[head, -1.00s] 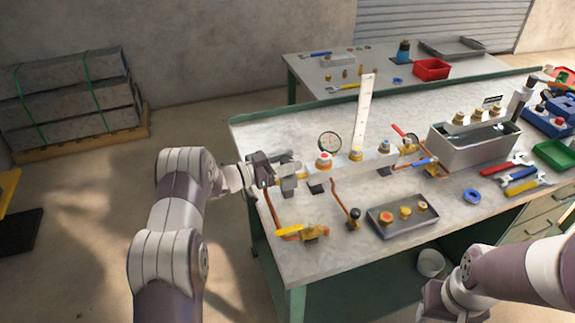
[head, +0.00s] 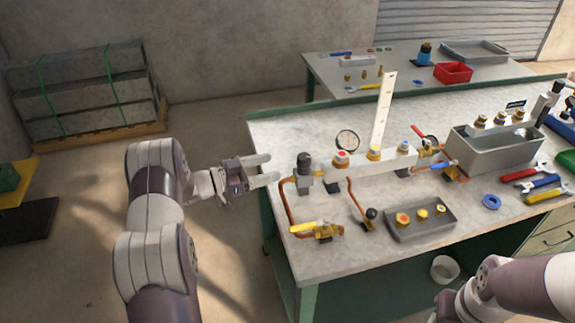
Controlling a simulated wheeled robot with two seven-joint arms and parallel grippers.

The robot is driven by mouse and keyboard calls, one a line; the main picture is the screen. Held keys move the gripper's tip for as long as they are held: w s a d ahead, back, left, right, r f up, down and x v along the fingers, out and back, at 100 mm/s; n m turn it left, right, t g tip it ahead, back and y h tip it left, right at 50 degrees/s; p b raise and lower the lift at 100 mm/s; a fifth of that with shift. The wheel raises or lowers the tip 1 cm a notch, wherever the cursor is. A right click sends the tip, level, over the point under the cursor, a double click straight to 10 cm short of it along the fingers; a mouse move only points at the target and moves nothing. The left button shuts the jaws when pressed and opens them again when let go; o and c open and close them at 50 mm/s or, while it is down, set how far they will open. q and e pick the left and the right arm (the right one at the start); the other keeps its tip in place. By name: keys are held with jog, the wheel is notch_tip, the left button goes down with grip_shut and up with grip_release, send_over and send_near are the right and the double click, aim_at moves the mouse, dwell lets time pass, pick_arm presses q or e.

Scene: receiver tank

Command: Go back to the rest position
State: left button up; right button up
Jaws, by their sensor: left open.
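A small gap shows between my fingertips and that fitting.
A grey tray with fittings (head: 445,222) sits near the bench's front edge. A metal tank (head: 492,152), wrenches (head: 540,182) and a blue tape ring (head: 492,202) lie to the right. A second table (head: 330,72) stands behind. The floor left of the bench is open.

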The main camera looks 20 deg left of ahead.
pick_arm(q)
jog(key=shift+v, duration=0.8)
